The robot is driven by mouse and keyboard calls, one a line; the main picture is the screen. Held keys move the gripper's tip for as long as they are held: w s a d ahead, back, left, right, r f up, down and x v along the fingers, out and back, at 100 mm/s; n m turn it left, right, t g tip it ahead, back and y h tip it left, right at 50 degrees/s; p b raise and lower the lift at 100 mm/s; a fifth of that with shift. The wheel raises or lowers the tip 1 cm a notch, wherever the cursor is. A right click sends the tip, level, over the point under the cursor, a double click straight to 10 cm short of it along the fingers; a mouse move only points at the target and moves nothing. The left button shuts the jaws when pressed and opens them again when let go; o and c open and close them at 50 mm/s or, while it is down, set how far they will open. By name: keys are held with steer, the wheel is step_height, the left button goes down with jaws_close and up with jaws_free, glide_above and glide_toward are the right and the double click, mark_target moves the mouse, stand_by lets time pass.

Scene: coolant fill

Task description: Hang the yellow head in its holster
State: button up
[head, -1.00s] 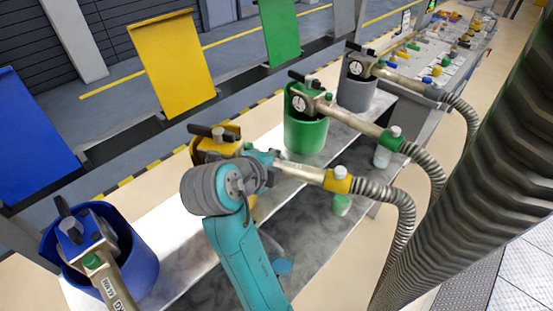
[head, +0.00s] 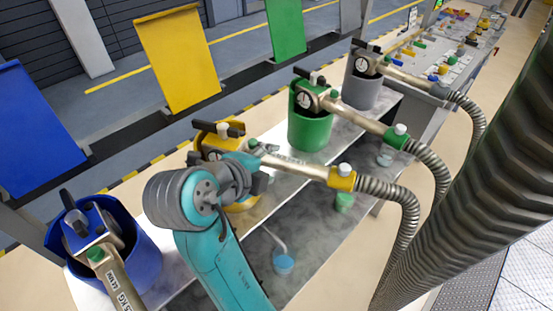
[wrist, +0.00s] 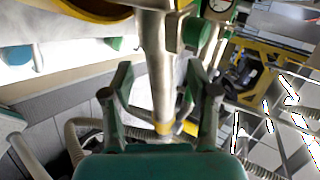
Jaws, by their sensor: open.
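The yellow head (head: 215,140) sits in the top of its yellow holster (head: 240,206); my wrist hides part of both. Its metal pipe (head: 305,169) slants right to a yellow collar (head: 341,178) and a ribbed hose. My gripper (head: 262,180) is beside the pipe on its near side. In the wrist view my gripper (wrist: 165,90) has its fingers spread, with the pipe (wrist: 155,50) showing between them and clear of both in the picture. The holster's yellow rim (wrist: 90,12) shows at the top left there.
A blue holster (head: 145,260) with its head stands at the left. A green holster (head: 310,132) and a grey one (head: 362,92) with heads stand to the right. A thick ribbed hose (head: 480,170) blocks the right. The shelf (head: 315,215) has small items on it.

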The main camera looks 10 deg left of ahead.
steer(key=shift+v, duration=2.65)
